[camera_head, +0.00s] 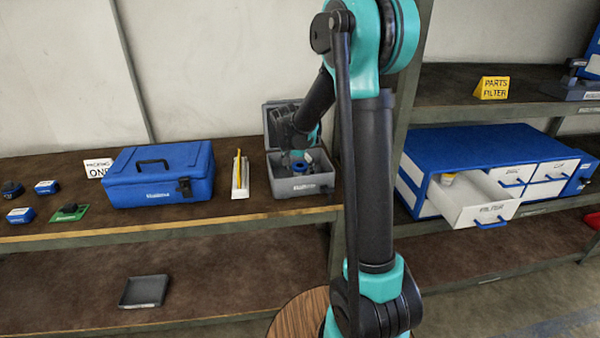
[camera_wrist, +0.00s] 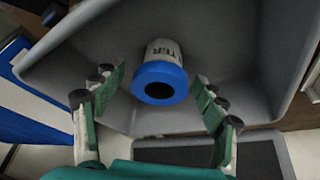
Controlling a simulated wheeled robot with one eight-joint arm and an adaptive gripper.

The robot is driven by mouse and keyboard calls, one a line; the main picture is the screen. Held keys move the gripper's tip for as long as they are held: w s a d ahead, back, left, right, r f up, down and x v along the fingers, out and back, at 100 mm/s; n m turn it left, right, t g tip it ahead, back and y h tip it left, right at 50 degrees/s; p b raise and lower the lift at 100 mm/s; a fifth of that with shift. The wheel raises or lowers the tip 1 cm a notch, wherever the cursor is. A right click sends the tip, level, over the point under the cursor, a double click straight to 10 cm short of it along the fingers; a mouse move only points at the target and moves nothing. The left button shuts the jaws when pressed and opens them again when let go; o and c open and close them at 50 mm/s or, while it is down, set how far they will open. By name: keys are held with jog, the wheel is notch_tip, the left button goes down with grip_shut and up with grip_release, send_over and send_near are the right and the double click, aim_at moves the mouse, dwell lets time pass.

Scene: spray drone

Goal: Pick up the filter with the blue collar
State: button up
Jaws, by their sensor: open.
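The filter (camera_wrist: 160,74) has a blue collar around a dark opening and a pale body with dark lettering. In the wrist view it lies in a grey box, with the collar facing the camera. The blue collar also shows inside the open grey box (camera_head: 302,187) in the head view, as a blue ring (camera_head: 300,167). My gripper (camera_wrist: 160,96) is open, one finger on each side of the filter with a visible gap to each. In the head view my gripper reaches down into the box and partly hides its inside.
A closed blue case (camera_head: 158,170) and a narrow tray with a yellow item (camera_head: 240,178) stand left of the grey box. An empty grey tray (camera_head: 144,291) lies on the lower shelf.

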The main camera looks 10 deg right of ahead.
jog(key=shift+c, duration=0.5)
jog(key=c, duration=1.2)
jog(key=shift+r, duration=0.1)
